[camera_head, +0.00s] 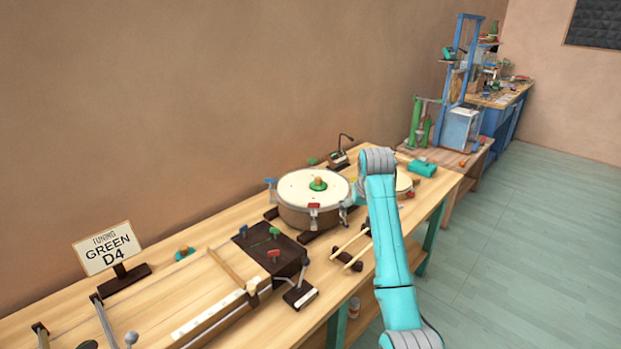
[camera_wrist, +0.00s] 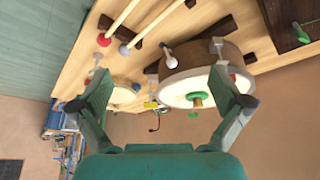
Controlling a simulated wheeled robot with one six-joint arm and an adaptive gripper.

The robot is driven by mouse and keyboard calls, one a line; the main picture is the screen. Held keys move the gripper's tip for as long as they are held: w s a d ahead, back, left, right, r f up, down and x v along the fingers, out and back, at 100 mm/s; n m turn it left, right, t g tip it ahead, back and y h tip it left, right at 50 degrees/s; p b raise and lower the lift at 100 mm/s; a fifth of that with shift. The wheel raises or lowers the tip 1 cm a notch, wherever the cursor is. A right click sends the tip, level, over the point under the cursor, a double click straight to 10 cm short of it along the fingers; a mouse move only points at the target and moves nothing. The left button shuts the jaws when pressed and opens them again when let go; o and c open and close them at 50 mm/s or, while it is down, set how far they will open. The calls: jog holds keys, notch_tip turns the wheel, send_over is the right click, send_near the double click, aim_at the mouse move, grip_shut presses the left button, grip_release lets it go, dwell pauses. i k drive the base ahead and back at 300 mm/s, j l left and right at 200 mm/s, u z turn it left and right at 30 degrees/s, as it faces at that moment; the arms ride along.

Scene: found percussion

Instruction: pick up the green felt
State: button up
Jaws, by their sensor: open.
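A green disc (camera_head: 318,186), probably the green felt, lies flat on the pale top of the round drum (camera_head: 285,213). A short brown-orange knob (camera_head: 318,180) stands at its middle. In the wrist view the disc (camera_wrist: 203,103) shows around the knob on the drumhead, beyond the right finger and between the two fingers in the picture. My gripper (camera_wrist: 162,98) is open and empty, its fingers wide apart and clear of the disc. In the head view my arm hides most of the gripper, to the right of the drum.
Coloured clamps ring the drum. Another small green piece (camera_head: 312,161) lies behind it. A dark box (camera_head: 262,245) with coloured knobs stands in front, beside two pale sticks (camera_head: 350,245). A sign (camera_head: 106,248) reads "TUNING GREEN D4". A desk lamp (camera_head: 340,152) stands near the wall.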

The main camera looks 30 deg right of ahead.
aim_at(317, 185)
jog(key=i, duration=0.9)
